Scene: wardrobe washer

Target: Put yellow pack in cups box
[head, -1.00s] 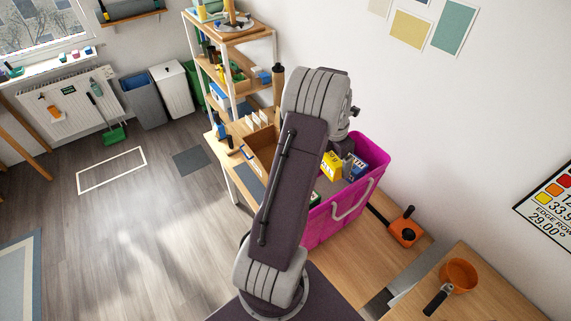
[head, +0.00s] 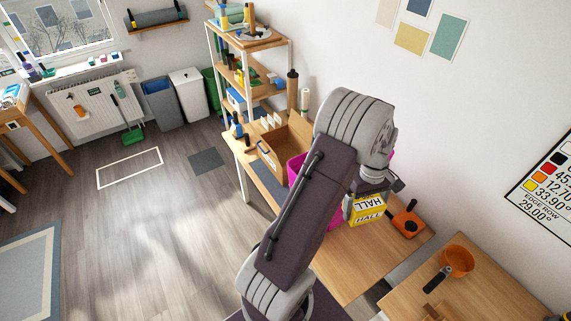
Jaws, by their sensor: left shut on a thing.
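The yellow pack (head: 367,209), with a white band lettered HALL, hangs below my left gripper (head: 374,190). The gripper is shut on it, though its fingertips are hard to make out. The pack appears raised in front of the magenta basket (head: 296,168), which is mostly hidden behind my left arm. An open brown cardboard box (head: 297,128) stands on the table to the left of the basket. I cannot read a label on it, and its inside is only partly visible. My right gripper is not in view.
An orange pan (head: 458,261) is on the nearer table. A shelf unit (head: 255,72) stands behind the box. The front of the wooden table is clear.

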